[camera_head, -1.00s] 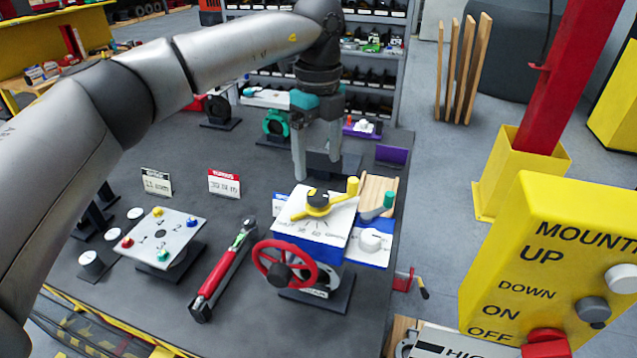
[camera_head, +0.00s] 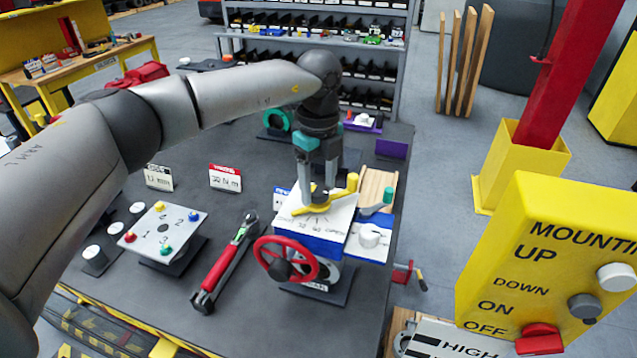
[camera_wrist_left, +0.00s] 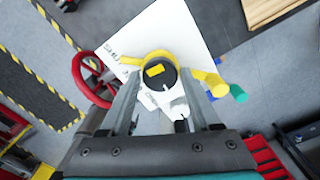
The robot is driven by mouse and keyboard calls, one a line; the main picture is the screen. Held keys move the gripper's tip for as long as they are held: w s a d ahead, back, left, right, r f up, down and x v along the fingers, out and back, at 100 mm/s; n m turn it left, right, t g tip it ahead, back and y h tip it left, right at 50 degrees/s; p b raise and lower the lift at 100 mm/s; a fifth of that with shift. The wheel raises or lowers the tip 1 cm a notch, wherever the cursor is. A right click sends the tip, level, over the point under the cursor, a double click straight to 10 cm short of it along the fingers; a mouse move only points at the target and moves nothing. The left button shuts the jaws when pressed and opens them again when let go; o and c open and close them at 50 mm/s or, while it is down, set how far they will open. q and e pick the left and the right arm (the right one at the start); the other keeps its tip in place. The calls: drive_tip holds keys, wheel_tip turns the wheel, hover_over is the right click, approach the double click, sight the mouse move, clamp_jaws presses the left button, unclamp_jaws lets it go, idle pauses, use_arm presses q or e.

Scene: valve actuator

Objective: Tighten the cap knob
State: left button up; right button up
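The actuator is a blue box (camera_head: 308,241) with a white top plate (camera_head: 341,213) marked with a scale. On top is a yellow lever (camera_head: 331,206) with a black round knob (camera_wrist_left: 160,73) at its hub, which I take for the cap knob; it has a yellow mark on top. My left gripper (camera_head: 317,194) points down over the hub. In the left wrist view its two fingers (camera_wrist_left: 163,85) stand apart, one on each side of the black knob. I cannot tell whether either finger touches it. My right gripper is out of view.
A red handwheel (camera_head: 287,260) sits at the front of the actuator. A white knob (camera_head: 370,235) on a side plate is at its right. A red torque wrench (camera_head: 224,264) and a plate with coloured knobs (camera_head: 165,232) lie to the left. A yellow control box (camera_head: 555,265) stands at right.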

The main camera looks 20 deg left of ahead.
use_arm(q)
clamp_jaws()
drive_tip(key=shift+m, duration=0.4)
drive_tip(key=m+b, duration=0.1)
drive_tip(key=m, duration=0.2)
drive_tip(key=m+b, duration=0.2)
drive_tip(key=m, duration=0.2)
drive_tip(key=m+b, duration=0.1)
drive_tip(key=m, duration=0.3)
drive_tip(key=shift+m, duration=0.4)
drive_tip(key=shift+r+m+b, duration=0.1)
drive_tip(key=shift+m+b, duration=0.25)
drive_tip(key=shift+m, duration=1.65)
